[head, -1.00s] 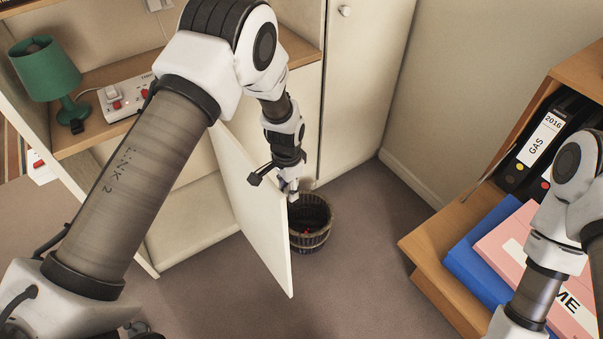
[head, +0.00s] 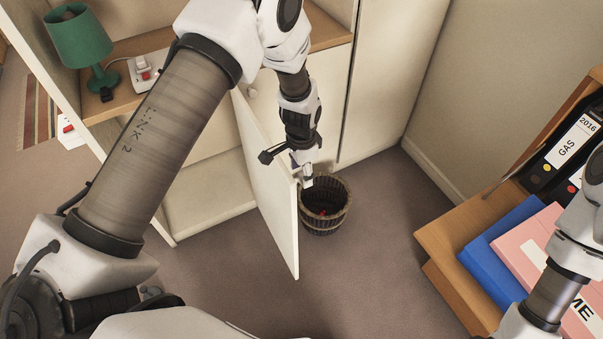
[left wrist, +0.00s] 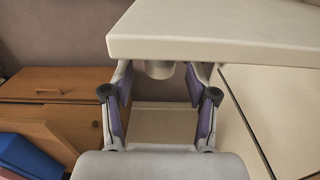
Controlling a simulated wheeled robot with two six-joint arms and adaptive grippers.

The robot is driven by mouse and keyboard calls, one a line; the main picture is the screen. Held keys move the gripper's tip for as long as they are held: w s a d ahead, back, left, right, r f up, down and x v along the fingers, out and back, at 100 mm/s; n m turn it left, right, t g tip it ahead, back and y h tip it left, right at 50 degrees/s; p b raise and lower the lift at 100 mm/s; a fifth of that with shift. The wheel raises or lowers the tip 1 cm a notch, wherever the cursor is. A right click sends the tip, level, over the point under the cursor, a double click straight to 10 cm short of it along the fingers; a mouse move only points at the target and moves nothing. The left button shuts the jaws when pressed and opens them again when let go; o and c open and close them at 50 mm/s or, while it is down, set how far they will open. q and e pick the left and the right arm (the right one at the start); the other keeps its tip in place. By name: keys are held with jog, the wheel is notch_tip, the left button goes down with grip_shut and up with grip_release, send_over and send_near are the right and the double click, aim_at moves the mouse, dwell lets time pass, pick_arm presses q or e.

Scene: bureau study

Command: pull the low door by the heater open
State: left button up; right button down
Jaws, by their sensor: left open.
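The low door (head: 268,185) is a cream panel standing well open, out from the low cabinet (head: 207,205). Its free edge points toward me. My left gripper (head: 305,178) is at the right-hand face of the door, close to its upper free corner. In the left wrist view the door's edge (left wrist: 215,30) crosses the top. A small round knob (left wrist: 160,69) on it sits between the tips of the open left gripper (left wrist: 160,85), with no clear contact on either side. My right arm shows at the right; its gripper is out of view. I see no heater.
A wooden basket (head: 340,216) stands on the floor just right of the door. A wooden shelf unit (head: 450,235) with binders is at the right. A green lamp (head: 80,40) stands on the shelf at upper left. The floor in front is clear.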

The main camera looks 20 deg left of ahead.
pick_arm(q)
notch_tip(320, 180, up, 10)
jog(key=shift+r, duration=0.2)
dwell(0.3)
